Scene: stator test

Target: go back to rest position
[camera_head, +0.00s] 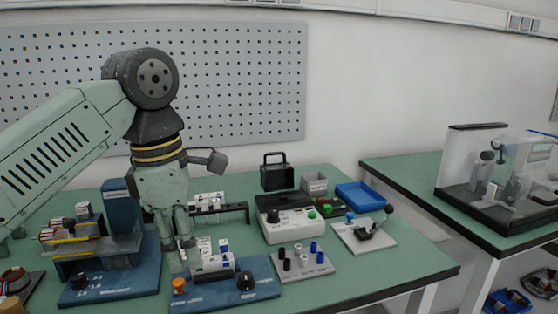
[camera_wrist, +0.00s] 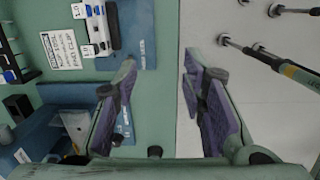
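My gripper (camera_head: 180,252) points down over the left part of the front blue fixture (camera_head: 262,279) on the green table. In the wrist view its two purple-padded fingers (camera_wrist: 159,68) stand apart with nothing between them. The fixture carries a pale block (camera_head: 212,264), an orange knob (camera_head: 178,285) and a black knob (camera_head: 245,281). My fingers partly hide the fixture's left end, and I cannot tell how high above it they are.
A taller blue machine (camera_head: 121,208) stands close left of my gripper. To the right are a white control box (camera_head: 289,226), a peg plate (camera_head: 304,268), a joystick plate (camera_head: 362,239) and a blue tray (camera_head: 361,188). A pegboard (camera_head: 238,75) covers the wall behind.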

